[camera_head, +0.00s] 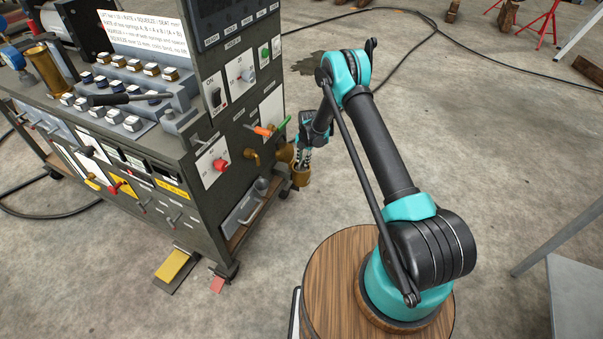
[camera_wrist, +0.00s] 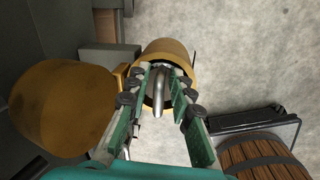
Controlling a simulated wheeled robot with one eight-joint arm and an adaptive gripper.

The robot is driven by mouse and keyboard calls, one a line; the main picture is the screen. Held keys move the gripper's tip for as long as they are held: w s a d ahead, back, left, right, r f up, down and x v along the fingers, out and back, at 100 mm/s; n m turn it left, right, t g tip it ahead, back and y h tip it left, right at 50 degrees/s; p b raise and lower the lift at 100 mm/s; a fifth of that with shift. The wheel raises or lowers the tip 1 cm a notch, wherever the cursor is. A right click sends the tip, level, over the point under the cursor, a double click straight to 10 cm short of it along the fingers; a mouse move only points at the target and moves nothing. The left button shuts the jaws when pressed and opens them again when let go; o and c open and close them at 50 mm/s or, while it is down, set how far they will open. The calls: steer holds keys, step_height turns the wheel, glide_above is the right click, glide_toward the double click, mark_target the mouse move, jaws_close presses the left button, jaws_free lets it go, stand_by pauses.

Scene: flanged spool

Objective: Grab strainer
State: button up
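A brass-coloured cylindrical cup, which I take to be the strainer (camera_head: 301,178), is beside the cart's right side, just below my gripper (camera_head: 304,157). In the wrist view the strainer (camera_wrist: 166,48) lies ahead of my gripper (camera_wrist: 161,76), with a curved grey metal handle (camera_wrist: 158,100) reaching toward the camera. The two green-and-grey fingers are apart, one on each side of this handle, with a narrow gap showing. The fingertips overlap the cup's near edge in the picture; I cannot tell whether they touch it. The cup's inside is mostly hidden.
A larger rounded brass part (camera_wrist: 60,108) is close on the left in the wrist view. The dark cart (camera_head: 235,120) carries brass pipe fittings (camera_head: 252,155), a red knob (camera_head: 221,165) and levers. Open concrete floor (camera_head: 460,110) lies to the right.

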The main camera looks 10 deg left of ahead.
steer(key=shift+c, duration=0.2)
jaws_close()
steer(key=shift+r, duration=0.2)
